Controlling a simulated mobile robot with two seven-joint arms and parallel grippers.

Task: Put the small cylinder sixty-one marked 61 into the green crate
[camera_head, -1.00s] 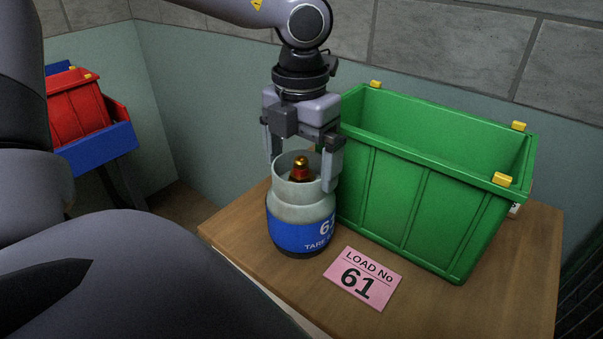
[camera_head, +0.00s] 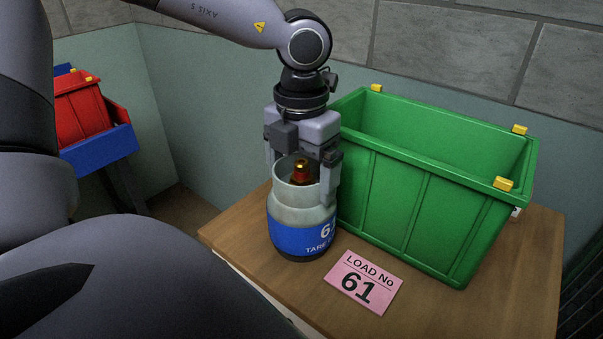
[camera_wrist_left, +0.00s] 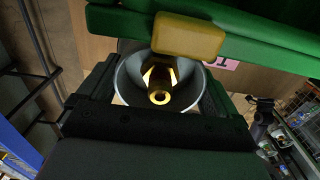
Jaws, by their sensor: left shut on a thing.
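The small cylinder (camera_head: 302,232) is grey with a blue band reading 6 and TARE, the rest of the number cut off by the curve. It stands upright on the wooden table, left of the green crate (camera_head: 425,215). My left gripper (camera_head: 303,187) points down over it and is shut on its top collar. The brass valve (camera_head: 301,172) shows inside the collar, and the valve also shows in the left wrist view (camera_wrist_left: 160,85). The green crate's rim with a yellow clip (camera_wrist_left: 187,35) lies close beside the collar there. My right gripper is not in view.
A pink card (camera_head: 363,282) reading LOAD No 61 lies on the wooden table (camera_head: 490,305) before the crate. The crate looks empty where its inside shows. A red bin (camera_head: 78,108) sits in a blue holder (camera_head: 100,148) at the left. A wall stands behind.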

